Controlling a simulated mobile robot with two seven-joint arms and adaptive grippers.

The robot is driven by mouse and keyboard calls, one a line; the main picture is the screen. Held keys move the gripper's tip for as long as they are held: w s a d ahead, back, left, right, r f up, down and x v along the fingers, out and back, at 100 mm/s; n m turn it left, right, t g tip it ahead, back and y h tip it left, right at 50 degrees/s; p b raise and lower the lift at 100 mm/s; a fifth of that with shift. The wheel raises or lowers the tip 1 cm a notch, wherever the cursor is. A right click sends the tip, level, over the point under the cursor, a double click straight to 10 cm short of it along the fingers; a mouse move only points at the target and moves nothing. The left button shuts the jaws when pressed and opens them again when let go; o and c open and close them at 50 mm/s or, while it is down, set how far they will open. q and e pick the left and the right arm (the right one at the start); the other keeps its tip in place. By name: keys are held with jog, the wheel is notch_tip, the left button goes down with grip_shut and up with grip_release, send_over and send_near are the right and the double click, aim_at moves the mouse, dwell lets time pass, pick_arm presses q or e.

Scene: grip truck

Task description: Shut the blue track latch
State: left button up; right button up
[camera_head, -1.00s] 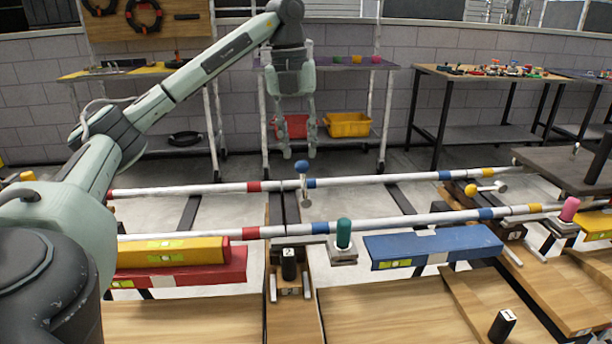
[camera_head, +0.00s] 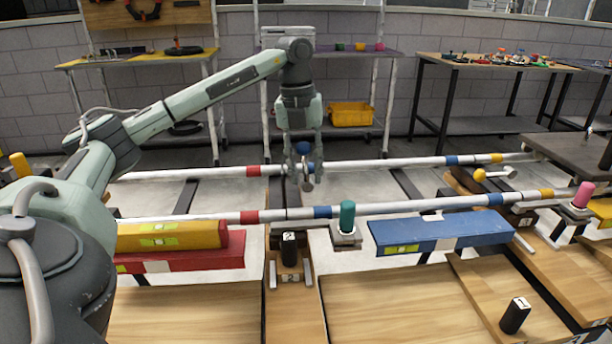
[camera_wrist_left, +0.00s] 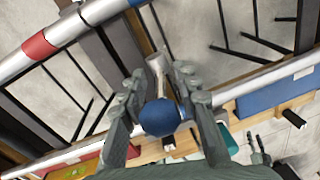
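The blue track latch has a round blue knob (camera_head: 303,148) on a metal lever (camera_head: 307,186), standing by the far white rail (camera_head: 210,173). In the left wrist view the blue knob (camera_wrist_left: 160,117) is between the two fingers, with its metal lever (camera_wrist_left: 159,67) reaching beyond it. My left gripper (camera_head: 304,172) points down over the latch, one finger on each side. It is open, with gaps between the fingers and the knob. My right gripper is in neither view.
A green-knobbed latch (camera_head: 347,216) stands by the near rail (camera_head: 400,207). A yellow-knobbed latch (camera_head: 480,174) and a pink-knobbed latch (camera_head: 583,195) are to the right. Blue (camera_head: 440,233), yellow (camera_head: 170,236) and red (camera_head: 215,252) beams lie along the near rail.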

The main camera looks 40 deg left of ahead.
pick_arm(q)
jog(key=shift+f, duration=0.45)
jog(key=shift+c, duration=0.4)
grip_shut()
jog(key=shift+d, duration=0.1)
